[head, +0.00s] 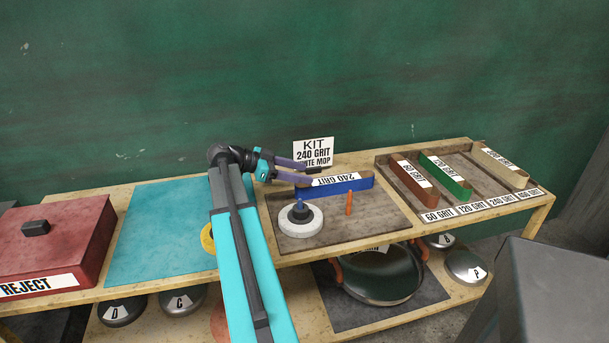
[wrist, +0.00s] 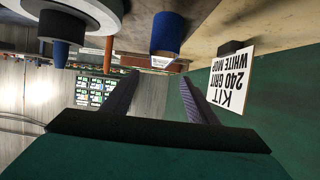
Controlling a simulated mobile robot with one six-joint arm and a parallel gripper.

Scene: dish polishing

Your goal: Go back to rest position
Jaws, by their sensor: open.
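My gripper (head: 300,172) is open and empty in the head view. Its purple fingers point right, just left of the blue 240 grit belt (head: 345,185) and in front of the kit sign (head: 313,151). In the wrist view, the two dark fingers of my gripper (wrist: 157,88) are spread with nothing between them. The blue belt (wrist: 168,35) shows beyond them, apart from the fingers, and the kit sign (wrist: 232,85) appears upside down at the right.
A white mop wheel (head: 298,228) and an orange peg (head: 348,203) stand on the brown kit board (head: 385,218). A rack (head: 463,165) of belts is at right. A red reject box (head: 60,240) stands at left. The teal mat (head: 150,240) is mostly bare. A pan (head: 380,275) sits below.

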